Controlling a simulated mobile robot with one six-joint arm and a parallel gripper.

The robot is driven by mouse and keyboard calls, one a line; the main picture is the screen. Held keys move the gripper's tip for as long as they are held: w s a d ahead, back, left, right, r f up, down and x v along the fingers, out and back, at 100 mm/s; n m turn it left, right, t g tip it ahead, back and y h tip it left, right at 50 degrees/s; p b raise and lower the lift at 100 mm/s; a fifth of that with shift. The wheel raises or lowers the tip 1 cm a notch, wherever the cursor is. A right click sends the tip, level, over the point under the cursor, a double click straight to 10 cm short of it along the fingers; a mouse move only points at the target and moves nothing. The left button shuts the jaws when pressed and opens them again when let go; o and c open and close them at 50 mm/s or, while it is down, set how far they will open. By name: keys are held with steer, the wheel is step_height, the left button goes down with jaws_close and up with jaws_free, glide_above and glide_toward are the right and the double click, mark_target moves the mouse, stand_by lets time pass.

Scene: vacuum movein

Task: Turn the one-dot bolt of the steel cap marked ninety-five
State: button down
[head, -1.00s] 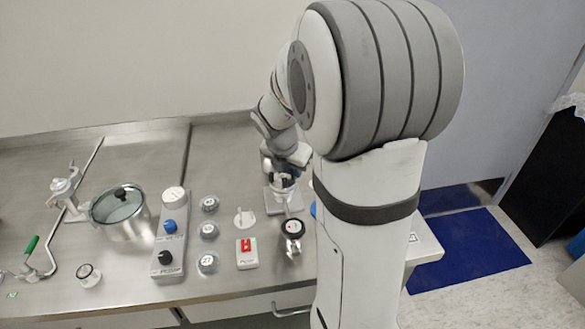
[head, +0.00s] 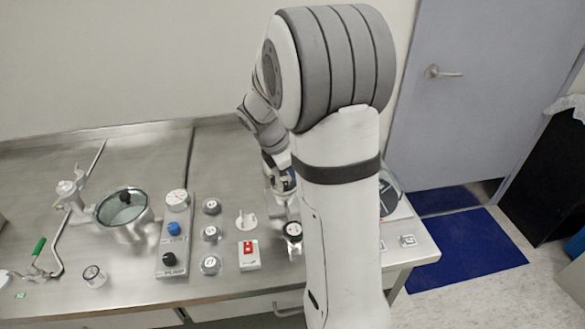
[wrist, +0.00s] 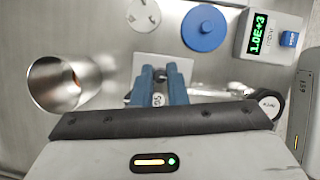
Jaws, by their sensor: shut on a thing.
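My gripper (wrist: 166,75) has two blue fingers that reach over a small bracketed fixture on the bench in the wrist view. A pale label reading what looks like 95 (wrist: 158,100) shows between the fingers, with a small metal part (wrist: 161,76) nearer the tips. The fingers are shut on this small part, which I take to be the bolt; its dots are not legible. The steel cap itself is mostly hidden by the fingers and the gripper body. In the head view my gripper (head: 283,186) is low over the bench, partly behind my arm.
In the wrist view, a steel cup (wrist: 62,85) stands left, a blue disc (wrist: 204,30) and a display box (wrist: 265,35) lie beyond, and a round gauge (wrist: 269,105) is close right. In the head view, a red-switch box (head: 249,254) and glass-topped pot (head: 123,214) stand left.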

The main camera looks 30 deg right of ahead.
steer(key=m+p, duration=0.1)
steer(key=m, duration=0.1)
steer(key=m+g, duration=0.1)
steer(key=m, duration=0.1)
steer(key=m+g+y+p, duration=0.1)
steer(key=m, duration=0.1)
steer(key=shift+w+r+m+p, duration=0.1)
steer(key=shift+w+m+p, duration=0.15)
steer(key=shift+m+p, duration=0.05)
steer(key=m+g+y+p, duration=0.1)
steer(key=m, duration=0.3)
steer(key=shift+d+m, duration=0.15)
steer(key=shift+m, duration=0.25)
steer(key=shift+g+y, duration=0.3)
steer(key=c, duration=1.7)
jaws_free()
steer(key=v, duration=0.7)
steer(key=shift+w+r, duration=0.2)
